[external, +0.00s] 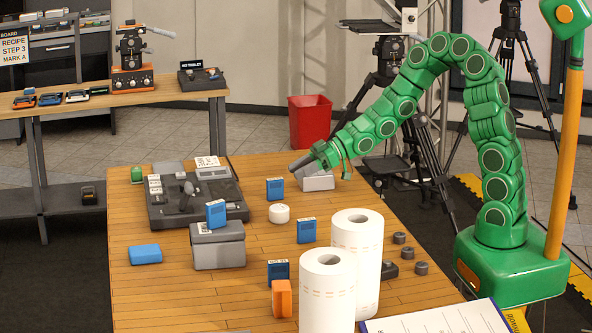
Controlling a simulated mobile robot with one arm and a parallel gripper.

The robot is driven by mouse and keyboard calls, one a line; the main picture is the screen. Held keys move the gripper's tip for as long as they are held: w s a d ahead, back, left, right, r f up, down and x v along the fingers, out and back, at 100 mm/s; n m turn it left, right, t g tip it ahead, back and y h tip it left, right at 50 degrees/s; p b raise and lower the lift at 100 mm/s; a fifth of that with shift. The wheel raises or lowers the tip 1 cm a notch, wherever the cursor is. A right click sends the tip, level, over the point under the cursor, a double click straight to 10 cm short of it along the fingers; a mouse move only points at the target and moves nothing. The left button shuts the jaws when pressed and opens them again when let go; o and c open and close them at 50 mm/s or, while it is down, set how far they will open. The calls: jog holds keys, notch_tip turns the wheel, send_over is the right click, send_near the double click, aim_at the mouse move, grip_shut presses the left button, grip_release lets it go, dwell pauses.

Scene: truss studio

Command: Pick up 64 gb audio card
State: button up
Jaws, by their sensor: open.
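Several blue cards are on the wooden table (180,285), and their labels are too small to read, so I cannot tell which is the 64 gb audio card. One blue card (275,188) stands near my gripper, another (306,231) stands in the middle, and one (278,268) stands near the front behind an orange block. A further blue card (215,212) stands on a grey box (217,247). My gripper (299,164) is open and empty, above the table's far right part, up and right of the nearest card.
Two white paper rolls (357,250) stand at the front right. A dark equipment tray (195,200) lies at the left, with a blue block (145,254) in front. A white round object (279,214), small dark knobs (399,238) and an orange block (282,298) are also on the table.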

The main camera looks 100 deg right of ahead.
aim_at(281, 178)
jog(key=shift+x, duration=3.9)
jog(key=shift+d+r, duration=0.1)
jog(key=shift+d, duration=0.05)
jog(key=shift+c, duration=0.3)
grip_shut()
